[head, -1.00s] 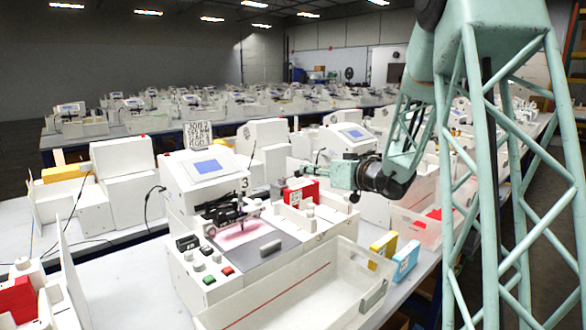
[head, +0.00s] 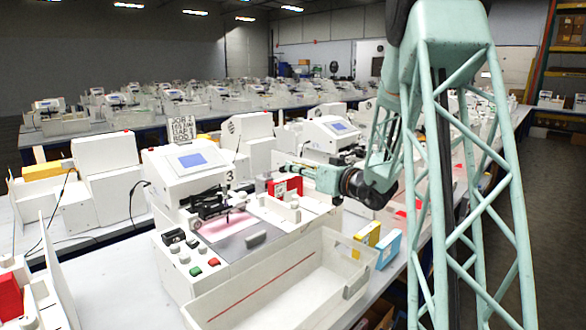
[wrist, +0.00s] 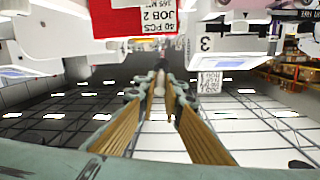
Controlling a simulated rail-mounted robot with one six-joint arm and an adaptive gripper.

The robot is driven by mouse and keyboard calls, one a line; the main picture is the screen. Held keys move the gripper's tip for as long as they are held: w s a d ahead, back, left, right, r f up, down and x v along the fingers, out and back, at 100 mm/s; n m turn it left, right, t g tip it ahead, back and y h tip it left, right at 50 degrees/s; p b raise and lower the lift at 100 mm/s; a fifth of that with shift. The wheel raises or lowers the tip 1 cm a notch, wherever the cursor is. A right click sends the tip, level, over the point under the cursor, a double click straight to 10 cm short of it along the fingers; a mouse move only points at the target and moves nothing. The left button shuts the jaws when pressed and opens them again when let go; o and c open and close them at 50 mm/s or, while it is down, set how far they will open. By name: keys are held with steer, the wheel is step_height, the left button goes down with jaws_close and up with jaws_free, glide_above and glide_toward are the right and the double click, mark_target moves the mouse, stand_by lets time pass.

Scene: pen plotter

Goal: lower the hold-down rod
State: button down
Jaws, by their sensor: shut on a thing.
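The plotter marked 3 (head: 193,160) stands at centre left in the head view, with its screen facing front. Its dark pen carriage (head: 210,205) hangs over a pink-lit bed (head: 215,225). My gripper (head: 285,168) reaches in from the right, behind and above a red box (head: 287,187). In the wrist view, my gripper (wrist: 160,92) has its tan-padded fingers converging on a small pale piece (wrist: 159,84). I cannot tell whether this piece is the hold-down rod. The fingers hide most of it.
An open white bin (head: 290,285) stands in front of the plotter. Yellow (head: 367,235) and blue (head: 388,249) boxes stand to its right. More plotters fill the benches behind. A red-and-white card (wrist: 150,15) shows in the wrist view.

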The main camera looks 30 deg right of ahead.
steer(key=c, duration=2.7)
jaws_free()
steer(key=shift+c, duration=0.2)
steer(key=shift+s, duration=0.15)
steer(key=s+d, duration=0.2)
steer(key=s, duration=0.9)
steer(key=shift+s+r, duration=0.25)
steer(key=shift+r, duration=0.15)
steer(key=shift+d, duration=0.1)
